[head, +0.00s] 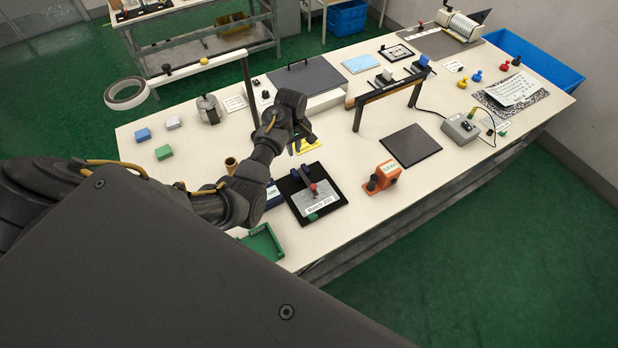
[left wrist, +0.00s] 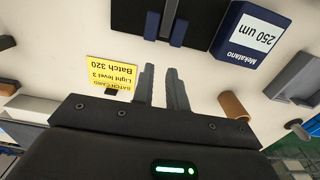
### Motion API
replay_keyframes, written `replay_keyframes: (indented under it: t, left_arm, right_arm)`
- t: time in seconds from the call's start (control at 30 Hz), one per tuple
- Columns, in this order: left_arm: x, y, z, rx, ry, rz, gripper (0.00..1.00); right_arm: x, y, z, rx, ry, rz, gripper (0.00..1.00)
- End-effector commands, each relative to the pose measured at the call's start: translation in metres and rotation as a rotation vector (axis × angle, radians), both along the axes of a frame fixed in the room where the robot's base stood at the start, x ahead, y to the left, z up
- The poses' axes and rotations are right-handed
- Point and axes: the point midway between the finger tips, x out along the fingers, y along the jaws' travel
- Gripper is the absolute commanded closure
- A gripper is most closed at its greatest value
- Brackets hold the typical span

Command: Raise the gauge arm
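The gauge seems to be the black base (head: 335,203) with a grey plate and a white "Batch" label. A short blue arm (head: 304,176) with a red part stands over the plate; its exact tilt is hard to tell. My left gripper (head: 306,143) hangs behind and above the base in the head view. Its fingers (left wrist: 160,88) point toward the base with a narrow empty gap between them, apart from the arm. My right gripper is not in view.
A blue "250 um" box (left wrist: 232,25) stands beside the base. A yellow batch card (left wrist: 110,75) lies near the fingers. A brown cylinder (head: 231,165), a green tray (head: 262,243) and an orange device (head: 384,176) are around. A dark mat (head: 410,146) lies to the right.

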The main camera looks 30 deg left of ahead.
Motion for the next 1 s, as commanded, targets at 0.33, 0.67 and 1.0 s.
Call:
replay_keyframes:
  t: [0.33,0.67,1.0]
  left_arm:
    - [0.0,0.0,0.0,0.0,0.0,0.0,0.6]
    - [0.001,0.001,0.016,0.0,0.0,-0.001,0.6]
    - [0.003,0.004,0.044,0.001,-0.003,0.0,0.6]
  right_arm:
    - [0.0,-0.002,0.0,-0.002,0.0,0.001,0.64]
    - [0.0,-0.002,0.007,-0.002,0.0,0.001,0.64]
    - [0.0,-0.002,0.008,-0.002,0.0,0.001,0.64]
